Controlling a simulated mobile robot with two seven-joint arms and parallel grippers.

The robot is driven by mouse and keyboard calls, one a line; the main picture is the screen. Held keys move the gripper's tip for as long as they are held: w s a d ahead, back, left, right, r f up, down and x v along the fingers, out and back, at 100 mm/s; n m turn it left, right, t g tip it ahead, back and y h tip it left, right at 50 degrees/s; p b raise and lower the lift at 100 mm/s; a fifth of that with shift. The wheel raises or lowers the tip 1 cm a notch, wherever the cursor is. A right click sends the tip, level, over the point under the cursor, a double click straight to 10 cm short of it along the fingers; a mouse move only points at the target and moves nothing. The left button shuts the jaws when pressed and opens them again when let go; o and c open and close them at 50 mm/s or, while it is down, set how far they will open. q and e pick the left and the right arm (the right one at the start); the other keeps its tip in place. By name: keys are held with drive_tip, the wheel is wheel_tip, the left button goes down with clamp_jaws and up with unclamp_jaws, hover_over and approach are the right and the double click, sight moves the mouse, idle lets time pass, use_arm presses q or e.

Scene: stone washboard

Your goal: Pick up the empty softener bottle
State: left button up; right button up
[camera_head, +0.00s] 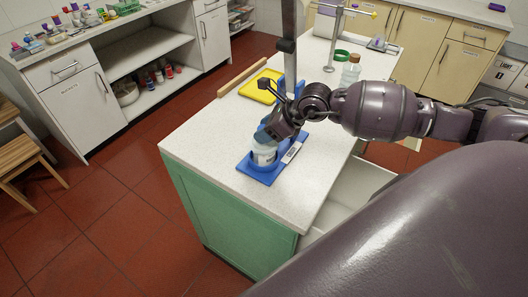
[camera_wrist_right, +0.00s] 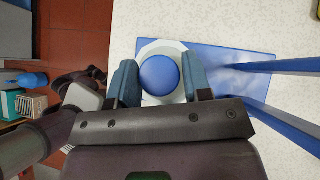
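A white bottle (camera_head: 264,154) stands upright on a blue base (camera_head: 256,174) near the front corner of the white counter. Its round blue cap (camera_wrist_right: 160,75) and pale shoulder show from above in the right wrist view. My right gripper (camera_head: 266,136) is over the bottle's top. Its two blue-padded fingers (camera_wrist_right: 162,82) lie on either side of the cap, very close to it. Whether they press on it I cannot tell. The fingers hide part of the bottle's upper body in the head view.
A yellow tray (camera_head: 262,86), a wooden strip (camera_head: 242,77), a green ring (camera_head: 342,55) and a clear bottle (camera_head: 350,72) are farther back on the counter. A grey upright post (camera_head: 288,30) rises behind the gripper. The counter's front left (camera_head: 208,130) is bare.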

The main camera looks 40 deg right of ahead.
drive_tip(key=shift+s+f, duration=0.1)
drive_tip(key=c, duration=0.6)
clamp_jaws()
wheel_tip(320, 180, up, 20)
drive_tip(key=b, duration=0.2)
